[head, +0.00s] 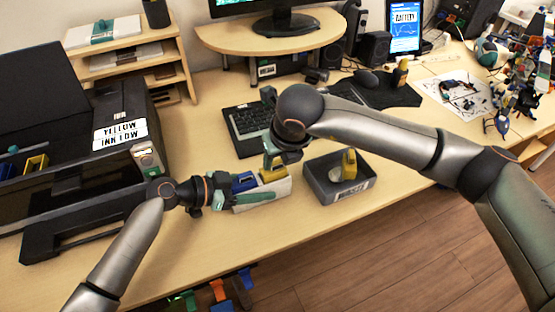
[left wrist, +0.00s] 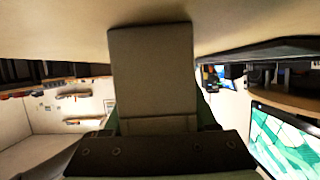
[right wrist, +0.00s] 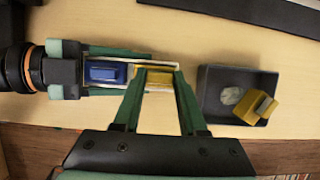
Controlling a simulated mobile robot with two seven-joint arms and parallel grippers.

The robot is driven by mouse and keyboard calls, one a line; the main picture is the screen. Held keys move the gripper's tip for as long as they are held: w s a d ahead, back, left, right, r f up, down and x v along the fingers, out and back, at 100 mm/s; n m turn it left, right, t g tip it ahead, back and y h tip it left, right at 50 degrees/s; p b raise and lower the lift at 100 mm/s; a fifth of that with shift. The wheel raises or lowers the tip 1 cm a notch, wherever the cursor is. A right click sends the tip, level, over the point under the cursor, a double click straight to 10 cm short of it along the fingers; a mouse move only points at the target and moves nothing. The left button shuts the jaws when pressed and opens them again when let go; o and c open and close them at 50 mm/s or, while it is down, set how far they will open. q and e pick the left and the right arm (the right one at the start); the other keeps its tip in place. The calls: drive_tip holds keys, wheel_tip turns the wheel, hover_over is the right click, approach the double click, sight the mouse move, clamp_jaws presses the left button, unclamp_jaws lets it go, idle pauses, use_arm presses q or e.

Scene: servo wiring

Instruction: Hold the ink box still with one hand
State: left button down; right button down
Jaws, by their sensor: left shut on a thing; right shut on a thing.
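The ink box (head: 279,190) is a pale open box on the desk, with a blue cartridge (right wrist: 104,72) and a yellow cartridge (right wrist: 157,79) in its two sections. My left gripper (head: 236,194) comes from the left and is shut on the box, with its green fingers along the two long sides in the right wrist view. My right gripper (head: 270,162) points down from above and is shut on the yellow cartridge, which sits in the box's right section. A close block (left wrist: 153,72) fills the middle of the left wrist view; I cannot tell its detail.
A dark tray (head: 350,193) stands just right of the box, holding another yellow cartridge (head: 349,164) and a pale round thing. The printer (head: 123,140) is at the left, labelled yellow ink low. A keyboard (head: 245,124) lies behind. The desk's front edge is close.

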drive_tip(key=shift+r, duration=1.3)
drive_tip(key=shift+r, duration=1.9)
use_arm(q)
drive_tip(key=shift+c, duration=0.6)
unclamp_jaws()
drive_tip(key=v, duration=1.2)
drive_tip(key=shift+s, duration=0.1)
use_arm(e)
drive_tip(key=shift+s, duration=0.1)
